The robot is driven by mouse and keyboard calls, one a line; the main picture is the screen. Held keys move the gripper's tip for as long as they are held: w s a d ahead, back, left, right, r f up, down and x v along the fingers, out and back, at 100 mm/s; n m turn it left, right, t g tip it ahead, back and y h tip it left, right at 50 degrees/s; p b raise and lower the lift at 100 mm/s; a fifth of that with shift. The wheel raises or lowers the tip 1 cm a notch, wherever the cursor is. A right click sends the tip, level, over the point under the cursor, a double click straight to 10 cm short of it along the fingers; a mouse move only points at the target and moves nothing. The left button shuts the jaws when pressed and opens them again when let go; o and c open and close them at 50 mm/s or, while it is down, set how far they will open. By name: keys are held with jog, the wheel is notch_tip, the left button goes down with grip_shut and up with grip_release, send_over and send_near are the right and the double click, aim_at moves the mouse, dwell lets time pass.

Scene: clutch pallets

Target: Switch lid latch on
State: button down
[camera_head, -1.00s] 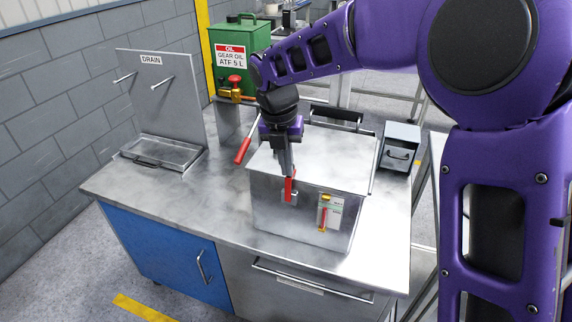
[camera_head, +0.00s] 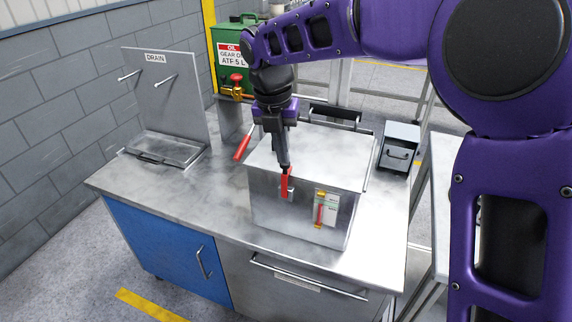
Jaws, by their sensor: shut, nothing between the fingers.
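The metal box with a flat lid (camera_head: 330,165) stands on the steel bench, and its lid is down. A red-handled latch (camera_head: 286,187) sits on the box's front face, left of centre, with its handle pointing up past the lid edge. My gripper (camera_head: 285,168) points down at the top of the red handle and is shut. Its fingertips are at or very close to the handle; I cannot tell whether they touch. The gripper hides part of the lid's front left area.
A label plate with a small red and yellow lever (camera_head: 321,212) is on the box front. A drain tray (camera_head: 160,147), a green oil can (camera_head: 228,68) and a small grey box (camera_head: 399,147) are around. The bench's front left is clear.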

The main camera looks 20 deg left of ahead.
notch_tip(320, 180, up, 5)
jog(key=w, duration=0.3)
jog(key=shift+a+r, duration=0.2)
